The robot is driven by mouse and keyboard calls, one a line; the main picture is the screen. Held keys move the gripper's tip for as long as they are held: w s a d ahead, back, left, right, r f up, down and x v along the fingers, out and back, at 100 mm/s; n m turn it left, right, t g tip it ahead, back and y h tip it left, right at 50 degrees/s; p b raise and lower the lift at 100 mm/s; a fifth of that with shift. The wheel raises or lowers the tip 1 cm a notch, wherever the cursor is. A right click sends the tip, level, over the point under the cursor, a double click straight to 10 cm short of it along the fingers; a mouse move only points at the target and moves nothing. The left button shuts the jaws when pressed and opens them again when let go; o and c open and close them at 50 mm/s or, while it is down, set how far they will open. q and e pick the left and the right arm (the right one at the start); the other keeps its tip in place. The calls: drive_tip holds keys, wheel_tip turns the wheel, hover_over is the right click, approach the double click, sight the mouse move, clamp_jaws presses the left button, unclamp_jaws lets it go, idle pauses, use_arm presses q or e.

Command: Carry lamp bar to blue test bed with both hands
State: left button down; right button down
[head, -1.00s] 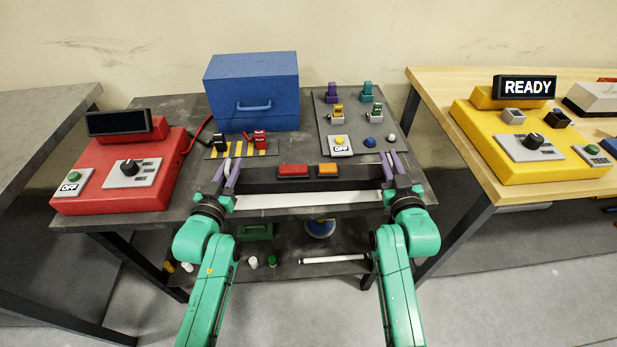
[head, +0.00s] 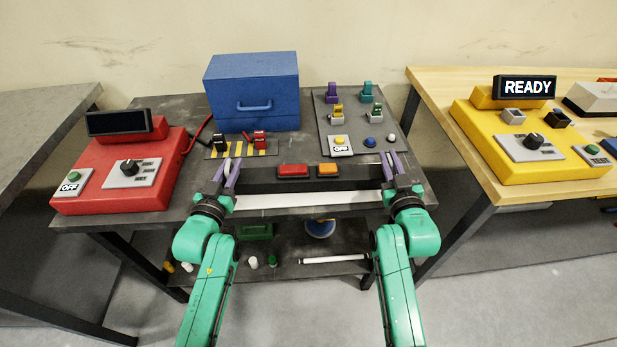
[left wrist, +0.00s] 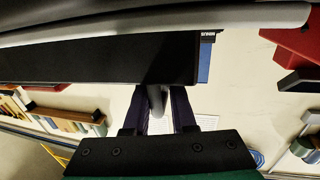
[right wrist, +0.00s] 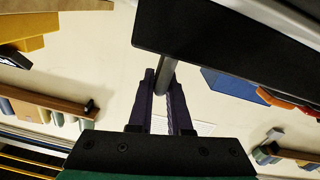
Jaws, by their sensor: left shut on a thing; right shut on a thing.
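I cannot tell whether the bar touches the table.
A red console (head: 125,185) stands left and a yellow console (head: 535,150) with a READY display stands on the wooden table at right. A blue box (head: 252,90), a striped switch strip (head: 240,149) and a grey switch board (head: 350,110) sit behind the bar.

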use_arm(q)
drive_tip(key=shift+d, duration=0.3)
use_arm(e)
drive_tip(key=shift+a+f, duration=0.15)
drive_tip(key=shift+a, duration=0.1)
